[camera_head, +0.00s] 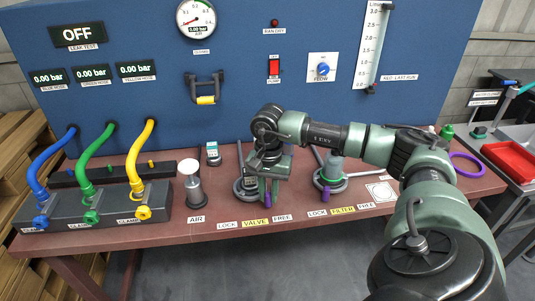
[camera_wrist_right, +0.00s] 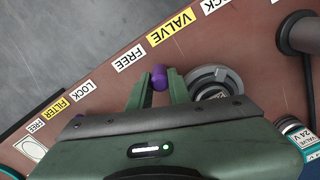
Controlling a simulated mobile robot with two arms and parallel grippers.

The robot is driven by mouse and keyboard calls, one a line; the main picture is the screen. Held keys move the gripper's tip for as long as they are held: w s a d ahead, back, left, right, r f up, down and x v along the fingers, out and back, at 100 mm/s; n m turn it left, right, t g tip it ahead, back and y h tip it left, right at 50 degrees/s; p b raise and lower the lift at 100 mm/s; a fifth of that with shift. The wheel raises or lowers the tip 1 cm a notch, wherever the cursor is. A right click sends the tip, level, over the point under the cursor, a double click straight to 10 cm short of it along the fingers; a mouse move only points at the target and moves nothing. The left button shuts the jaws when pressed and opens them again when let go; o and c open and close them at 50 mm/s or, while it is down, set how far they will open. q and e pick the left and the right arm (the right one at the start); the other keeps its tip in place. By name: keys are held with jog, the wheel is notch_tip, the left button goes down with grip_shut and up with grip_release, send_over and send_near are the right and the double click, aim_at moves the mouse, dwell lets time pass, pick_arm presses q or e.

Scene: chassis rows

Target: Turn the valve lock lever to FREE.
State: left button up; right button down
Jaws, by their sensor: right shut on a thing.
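The valve lock lever has a purple grip (camera_head: 267,199), also visible in the right wrist view (camera_wrist_right: 159,77). It points toward the bench's front edge, near the gap between the yellow VALVE label (camera_head: 256,223) and the FREE label (camera_head: 283,217). The LOCK label (camera_head: 227,226) is to the left. My right gripper (camera_head: 267,192) reaches down over the valve, its two fingers shut on the purple grip, one on each side. The round grey valve base (camera_head: 243,191) is partly hidden by the gripper. My left gripper is not in view.
A similar filter lever with a purple grip (camera_head: 326,193) stands to the right. A grey AIR cylinder (camera_head: 193,183) and the hose clamp block (camera_head: 65,212) are to the left. The blue panel (camera_head: 140,100) rises behind. The bench front strip is clear.

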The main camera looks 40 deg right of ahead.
aim_at(269, 192)
jog(key=c, duration=1.3)
grip_release()
jog(key=shift+d, duration=0.1)
jog(key=shift+r+b, duration=0.35)
jog(key=shift+r, duration=3.6)
